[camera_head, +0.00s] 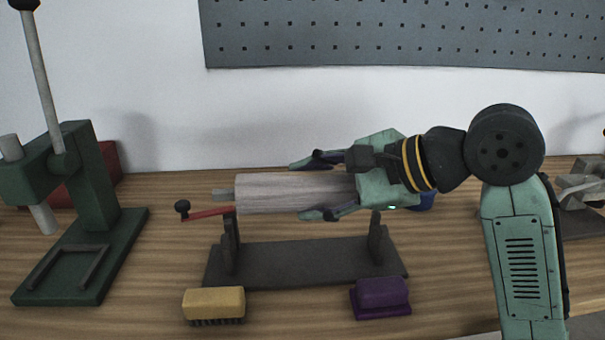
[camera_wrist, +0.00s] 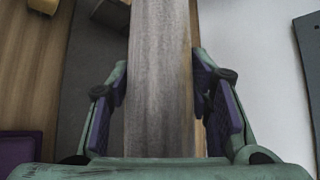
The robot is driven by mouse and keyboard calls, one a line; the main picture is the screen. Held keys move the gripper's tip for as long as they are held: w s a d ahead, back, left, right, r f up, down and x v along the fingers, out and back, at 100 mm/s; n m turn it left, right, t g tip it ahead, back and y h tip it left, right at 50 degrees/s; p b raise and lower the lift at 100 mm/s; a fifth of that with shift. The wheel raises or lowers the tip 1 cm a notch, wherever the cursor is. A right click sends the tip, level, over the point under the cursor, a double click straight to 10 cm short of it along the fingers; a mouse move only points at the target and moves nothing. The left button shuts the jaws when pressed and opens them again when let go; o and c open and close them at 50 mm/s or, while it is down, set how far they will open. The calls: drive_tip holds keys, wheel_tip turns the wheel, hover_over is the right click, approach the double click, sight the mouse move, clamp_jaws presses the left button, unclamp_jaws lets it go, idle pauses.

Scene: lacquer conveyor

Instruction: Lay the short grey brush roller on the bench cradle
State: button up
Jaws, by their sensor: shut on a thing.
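The short grey brush roller (camera_head: 285,193) lies level, left to right, over the dark bench cradle (camera_head: 305,262) in the head view. Its left shaft end is at the cradle's left upright, by a red crank arm. Its right end is hidden by my gripper. My gripper (camera_head: 322,187) reaches in from the right, one finger on the far side and one on the near side, shut on the roller. In the wrist view the roller (camera_wrist: 160,80) runs between the two finger pads (camera_wrist: 163,95). I cannot tell whether the roller's shafts touch the uprights.
A yellow brush (camera_head: 214,303) and a purple block (camera_head: 380,296) lie in front of the cradle. A green arbor press (camera_head: 75,220) with a red box (camera_head: 108,170) behind it stands left. A blue object (camera_head: 427,201) is partly hidden behind my gripper. A grey metal device (camera_head: 582,190) sits far right.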

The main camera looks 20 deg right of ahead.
drive_tip(key=shift+s+f+b, duration=0.15)
drive_tip(key=shift+f+b, duration=0.55)
drive_tip(key=shift+b, duration=0.1)
wheel_tip(320, 180, down, 4)
drive_tip(key=b, duration=0.3)
drive_tip(key=shift+r+b, duration=0.1)
drive_tip(key=shift+b, duration=0.3)
drive_tip(key=shift+f, duration=0.6)
drive_tip(key=o, duration=1.5)
drive_tip(key=shift+c, duration=0.2)
drive_tip(key=v, duration=1.2)
